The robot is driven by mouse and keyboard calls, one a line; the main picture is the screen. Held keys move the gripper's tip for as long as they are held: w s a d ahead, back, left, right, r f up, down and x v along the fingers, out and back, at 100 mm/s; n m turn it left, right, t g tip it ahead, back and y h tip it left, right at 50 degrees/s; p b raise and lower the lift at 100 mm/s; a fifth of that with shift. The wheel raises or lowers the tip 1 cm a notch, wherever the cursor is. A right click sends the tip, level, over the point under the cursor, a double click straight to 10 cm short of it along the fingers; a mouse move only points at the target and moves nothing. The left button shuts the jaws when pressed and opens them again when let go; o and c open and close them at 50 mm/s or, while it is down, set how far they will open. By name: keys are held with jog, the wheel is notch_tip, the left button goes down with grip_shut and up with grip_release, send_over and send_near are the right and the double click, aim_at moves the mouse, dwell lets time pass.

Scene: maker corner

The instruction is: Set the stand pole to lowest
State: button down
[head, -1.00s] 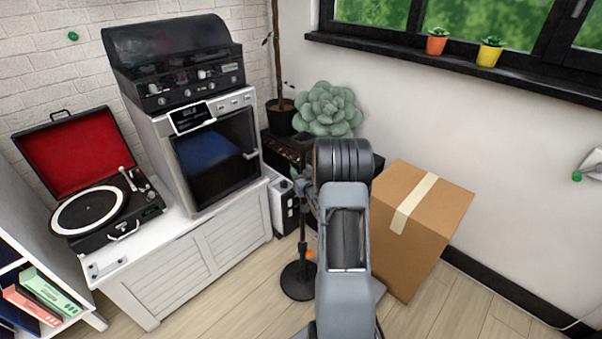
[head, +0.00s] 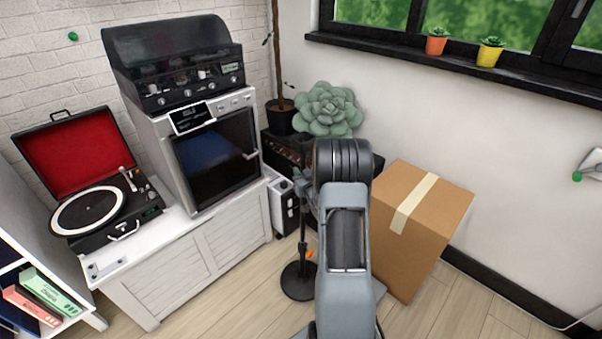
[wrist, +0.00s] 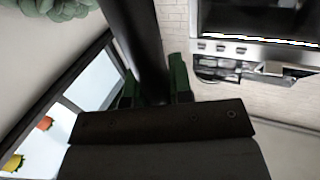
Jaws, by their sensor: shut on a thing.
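The black stand has a round base (head: 298,281) on the floor in the head view, left of my arm. Its upright pole (head: 302,236) rises from the base, with a small orange part (head: 309,253) low on it. My arm hides the upper part of the stand and my gripper in the head view. In the wrist view, the dark pole (wrist: 137,40) runs between the green fingers of my gripper (wrist: 156,88), which is shut on it. The exact contact points are dark and hard to make out.
A cardboard box (head: 425,215) stands close to the right of my arm. A white cabinet (head: 190,265) with an oven (head: 215,160) and a turntable (head: 105,205) is on the left. A black amplifier (head: 285,150) is behind the stand. Floor in front of the cabinet is clear.

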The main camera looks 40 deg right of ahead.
aim_at(304, 199)
notch_tip(304, 199, down, 11)
jog(key=b, duration=1)
jog(key=shift+r+b, duration=0.15)
jog(key=shift+b, duration=0.2)
jog(key=shift+s+r, duration=0.1)
jog(key=c, duration=1.3)
grip_release()
jog(key=shift+o, duration=1.4)
jog(key=p+v, duration=0.2)
jog(key=v, duration=1.1)
jog(key=shift+s, duration=0.35)
jog(key=shift+a+r, duration=0.1)
jog(key=shift+a, duration=0.05)
